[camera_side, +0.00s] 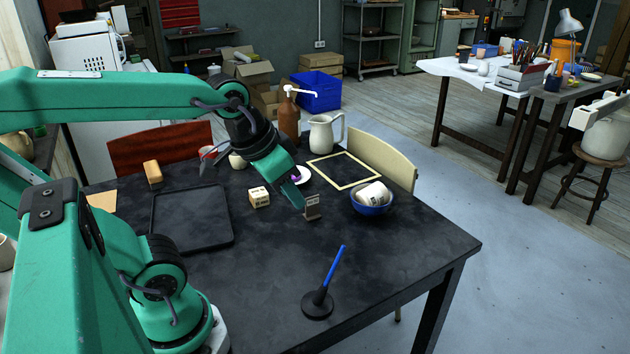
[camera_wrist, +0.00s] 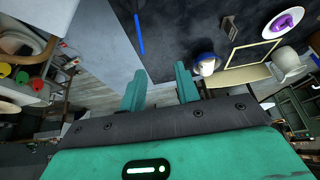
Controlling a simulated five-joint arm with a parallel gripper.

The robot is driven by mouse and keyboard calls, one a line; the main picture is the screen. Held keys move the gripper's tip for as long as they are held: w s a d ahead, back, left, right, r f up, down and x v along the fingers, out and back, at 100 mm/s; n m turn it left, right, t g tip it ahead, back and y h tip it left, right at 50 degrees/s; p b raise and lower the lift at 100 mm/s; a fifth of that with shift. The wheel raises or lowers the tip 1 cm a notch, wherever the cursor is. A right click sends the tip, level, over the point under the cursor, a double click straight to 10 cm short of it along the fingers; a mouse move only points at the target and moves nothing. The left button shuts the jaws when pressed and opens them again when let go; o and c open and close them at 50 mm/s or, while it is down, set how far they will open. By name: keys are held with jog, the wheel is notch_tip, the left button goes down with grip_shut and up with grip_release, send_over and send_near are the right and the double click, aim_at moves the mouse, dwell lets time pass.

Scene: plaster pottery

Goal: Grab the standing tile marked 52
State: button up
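A small grey-brown tile (camera_side: 312,208) stands upright near the middle of the dark table in the side view. It has a pale label, too small to read. My gripper (camera_side: 299,204) points down just left of the tile in that view, overlapping or close to its edge. In the wrist view my gripper (camera_wrist: 158,74) has its two fingers apart with nothing between them. The tile (camera_wrist: 229,26) shows there to the upper right, outside the gap between the fingers.
A blue bowl (camera_side: 370,209) with a white cup (camera_side: 374,194) stands right of the tile. A pale block (camera_side: 259,197), black tray (camera_side: 155,220), cream frame (camera_side: 311,163), plate (camera_side: 305,175) and blue pen in a stand (camera_side: 333,266) are around. The table's front right is clear.

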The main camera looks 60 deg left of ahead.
jog(key=w+a+g, duration=0.1)
jog(key=w+a, duration=0.3)
jog(key=w, duration=0.2)
jog(key=g, duration=0.4)
send_over(312, 197)
notch_tip(312, 197, down, 16)
jog(key=shift+w+a+r, duration=0.1)
jog(key=shift+r, duration=0.15)
jog(key=shift+f, duration=1.3)
jog(key=shift+f, duration=2.6)
